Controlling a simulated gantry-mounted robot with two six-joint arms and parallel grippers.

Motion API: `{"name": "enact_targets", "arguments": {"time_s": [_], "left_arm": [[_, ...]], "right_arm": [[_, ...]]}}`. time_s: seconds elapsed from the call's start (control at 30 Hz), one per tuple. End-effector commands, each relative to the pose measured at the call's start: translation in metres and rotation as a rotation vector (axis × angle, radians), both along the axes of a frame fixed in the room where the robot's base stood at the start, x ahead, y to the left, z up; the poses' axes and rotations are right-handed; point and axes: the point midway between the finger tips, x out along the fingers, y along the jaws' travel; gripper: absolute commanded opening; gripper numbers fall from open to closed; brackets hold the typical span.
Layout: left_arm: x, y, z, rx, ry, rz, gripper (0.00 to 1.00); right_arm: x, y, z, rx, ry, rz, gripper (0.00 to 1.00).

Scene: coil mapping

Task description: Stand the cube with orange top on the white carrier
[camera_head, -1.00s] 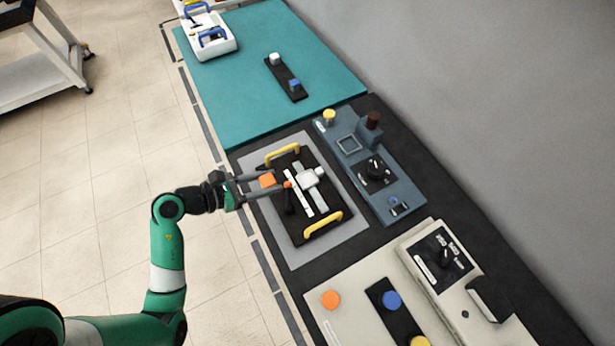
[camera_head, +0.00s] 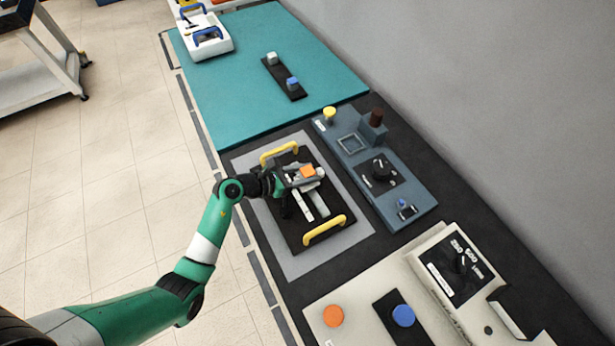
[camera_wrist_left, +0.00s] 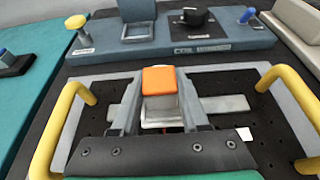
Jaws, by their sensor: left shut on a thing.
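The cube with the orange top (camera_head: 307,171) is held between the fingers of my left gripper (camera_head: 301,176), over the black perforated plate. In the left wrist view the cube (camera_wrist_left: 159,81) sits upright between the two grey fingers (camera_wrist_left: 160,100), orange face up. A white carrier part shows just below the cube in the left wrist view (camera_wrist_left: 161,123). Most of the carrier is hidden by the cube and fingers. I cannot tell whether the cube touches it. My right gripper is not in view.
The black plate (camera_head: 284,222) has yellow handles (camera_head: 324,229) at both ends. A blue-grey panel (camera_head: 395,208) with a knob and raised block stands behind it. A teal mat (camera_head: 235,95) lies at the far left, a beige console (camera_head: 350,290) at the near right.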

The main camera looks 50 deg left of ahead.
Motion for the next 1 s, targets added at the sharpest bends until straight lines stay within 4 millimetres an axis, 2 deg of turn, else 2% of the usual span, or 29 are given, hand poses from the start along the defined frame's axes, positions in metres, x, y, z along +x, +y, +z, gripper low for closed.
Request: {"name": "enact_targets", "arguments": {"time_s": [0.03,0.4,0.43,0.57,0.9,1.0], "left_arm": [[0.0,0.0,-0.011,-0.001,0.0,0.001,0.0],[0.0,0.0,-0.013,-0.001,-0.001,0.001,0.0],[0.0,0.0,-0.012,-0.001,-0.001,0.001,0.5],[0.0,0.0,-0.012,-0.001,-0.001,0.001,0.73],[0.0,0.0,-0.008,0.0,-0.001,0.001,0.74],[-0.01,0.004,-0.002,-0.002,0.0,0.004,0.74]], "right_arm": [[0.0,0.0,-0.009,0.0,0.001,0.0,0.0],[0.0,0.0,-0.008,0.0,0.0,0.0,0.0],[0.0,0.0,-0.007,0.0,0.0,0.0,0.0],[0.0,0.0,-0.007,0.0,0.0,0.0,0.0],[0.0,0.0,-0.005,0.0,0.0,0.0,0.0],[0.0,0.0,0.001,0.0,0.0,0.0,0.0]]}}
